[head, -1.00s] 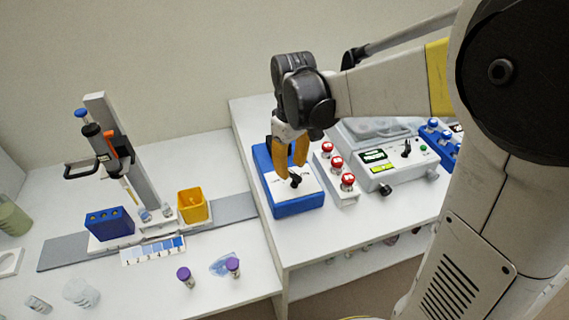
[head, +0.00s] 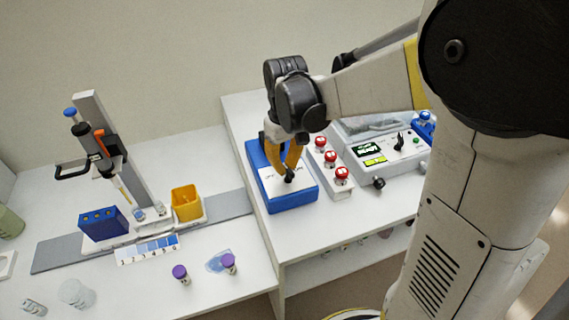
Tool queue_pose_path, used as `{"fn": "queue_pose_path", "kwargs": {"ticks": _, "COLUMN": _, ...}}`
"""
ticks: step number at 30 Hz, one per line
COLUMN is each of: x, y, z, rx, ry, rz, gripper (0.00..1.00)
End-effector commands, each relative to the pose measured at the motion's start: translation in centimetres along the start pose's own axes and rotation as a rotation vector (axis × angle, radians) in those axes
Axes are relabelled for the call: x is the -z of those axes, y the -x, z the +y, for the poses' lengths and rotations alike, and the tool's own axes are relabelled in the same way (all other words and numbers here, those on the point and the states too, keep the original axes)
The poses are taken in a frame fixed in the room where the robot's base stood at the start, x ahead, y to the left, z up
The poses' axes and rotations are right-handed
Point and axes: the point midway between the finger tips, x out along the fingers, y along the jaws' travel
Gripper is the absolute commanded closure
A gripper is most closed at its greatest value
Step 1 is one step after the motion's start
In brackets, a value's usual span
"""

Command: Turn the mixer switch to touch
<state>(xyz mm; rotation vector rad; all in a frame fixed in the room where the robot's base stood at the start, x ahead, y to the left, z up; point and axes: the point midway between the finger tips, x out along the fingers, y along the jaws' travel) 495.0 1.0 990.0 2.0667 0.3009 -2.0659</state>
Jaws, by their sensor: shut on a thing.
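The mixer is a blue box (head: 293,200) with a pale top panel, in the middle of the head view on the raised bench. Its switch (head: 289,177) is a small dark knob near the front of that panel. My gripper (head: 288,172) comes down over the panel, and its orange fingers are shut on the switch. The fingers hide part of the knob and the panel's markings, so I cannot read the switch's position.
On the lower bench at left are a pipette stand (head: 105,140), a yellow container (head: 187,203) and purple-capped tubes (head: 180,273).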

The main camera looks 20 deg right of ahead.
Motion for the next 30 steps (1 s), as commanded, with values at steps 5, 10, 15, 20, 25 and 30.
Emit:
{"fn": "queue_pose_path", "kwargs": {"ticks": 5, "x": -0.07, "y": 0.16, "z": 0.31, "rx": 0.0, "ry": -0.212, "rz": 0.0, "gripper": 1.0}}
{"fn": "queue_pose_path", "kwargs": {"ticks": 10, "x": -0.09, "y": 0.02, "z": 0.39, "rx": 0.0, "ry": -0.291, "rz": 0.0, "gripper": 1.0}}
{"fn": "queue_pose_path", "kwargs": {"ticks": 15, "x": -0.09, "y": -0.02, "z": 0.39, "rx": 0.0, "ry": -0.292, "rz": 0.0, "gripper": 1.0}}
{"fn": "queue_pose_path", "kwargs": {"ticks": 20, "x": -0.09, "y": -0.02, "z": 0.38, "rx": 0.0, "ry": -0.291, "rz": 0.0, "gripper": 0.68}}
{"fn": "queue_pose_path", "kwargs": {"ticks": 25, "x": -0.09, "y": -0.01, "z": 0.38, "rx": 0.0, "ry": -0.29, "rz": 0.0, "gripper": 0.68}}
{"fn": "queue_pose_path", "kwargs": {"ticks": 30, "x": -0.08, "y": 0.27, "z": 0.37, "rx": 0.0, "ry": -0.289, "rz": 0.0, "gripper": 0.68}}
